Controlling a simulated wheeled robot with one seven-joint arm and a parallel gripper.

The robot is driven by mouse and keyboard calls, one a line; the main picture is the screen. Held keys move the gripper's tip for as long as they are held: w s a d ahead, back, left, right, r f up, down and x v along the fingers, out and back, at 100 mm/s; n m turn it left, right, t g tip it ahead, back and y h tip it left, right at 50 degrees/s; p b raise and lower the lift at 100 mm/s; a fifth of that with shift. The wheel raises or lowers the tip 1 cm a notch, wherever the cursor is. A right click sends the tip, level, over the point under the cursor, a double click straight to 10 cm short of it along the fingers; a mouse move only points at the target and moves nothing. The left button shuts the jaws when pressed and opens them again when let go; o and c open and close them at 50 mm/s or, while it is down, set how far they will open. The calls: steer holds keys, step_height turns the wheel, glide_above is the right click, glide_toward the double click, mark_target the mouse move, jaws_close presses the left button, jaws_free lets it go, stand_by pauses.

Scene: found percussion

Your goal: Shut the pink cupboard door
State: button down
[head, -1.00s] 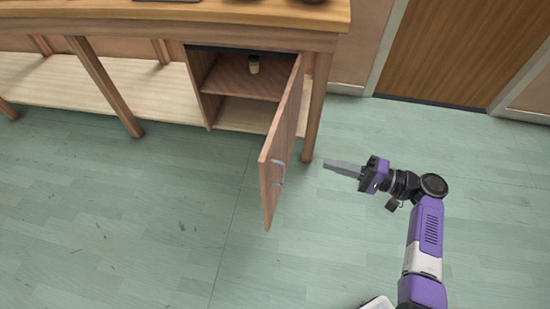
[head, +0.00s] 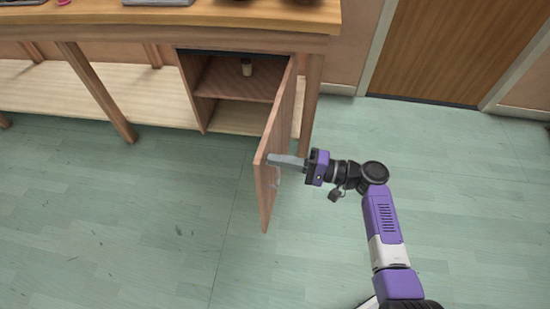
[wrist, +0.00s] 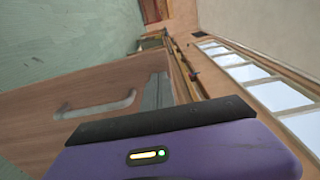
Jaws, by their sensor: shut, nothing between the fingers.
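The pink cupboard door (head: 277,150) stands wide open, swung out from the right side of the cupboard (head: 203,95) under the wooden counter. Its handle (wrist: 95,106) shows on the door's face in the wrist view, and my fingers partly cover it in the head view. My gripper (head: 270,160) is shut and empty. Its fingertips lie at the outer face of the door, close to the free edge and by the handle. They look very near the door or touching it; I cannot tell which. The fingers (wrist: 158,92) also show beside the handle in the wrist view.
The counter (head: 200,18) runs along the back, with a table leg (head: 311,100) beside the hinge side. A brown room door (head: 450,50) is at the back right. The floor (head: 120,220) is clear.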

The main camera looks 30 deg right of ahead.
steer(key=shift+w+a, duration=0.3)
steer(key=shift+a, duration=0.05)
steer(key=shift+w+a, duration=0.1)
